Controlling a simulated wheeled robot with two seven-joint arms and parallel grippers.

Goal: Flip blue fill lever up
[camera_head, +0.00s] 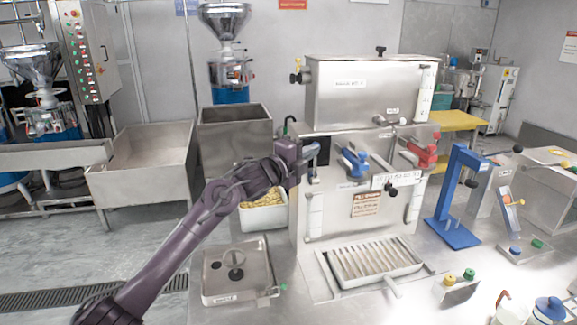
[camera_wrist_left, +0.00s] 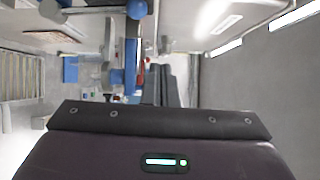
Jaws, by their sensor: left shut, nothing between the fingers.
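The blue fill lever (camera_head: 354,161) is on the front of the steel machine (camera_head: 345,95), left of a red lever (camera_head: 417,152). Its blue parts also show in the wrist view (camera_wrist_left: 131,78), close to my fingers. My left gripper (camera_head: 322,153) comes in from the left and stands just left of the blue lever, at about its height. In the wrist view its dark fingers (camera_wrist_left: 158,85) are together with nothing between them. I cannot tell whether they touch the lever. My right gripper is not in view.
A blue stand (camera_head: 455,200) is right of the machine. A slatted tray (camera_head: 372,262) is below its front. A steel plate with a round knob (camera_head: 238,272) and a white bin of yellowish pieces (camera_head: 263,213) are left. A steel trough (camera_head: 145,165) is further left.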

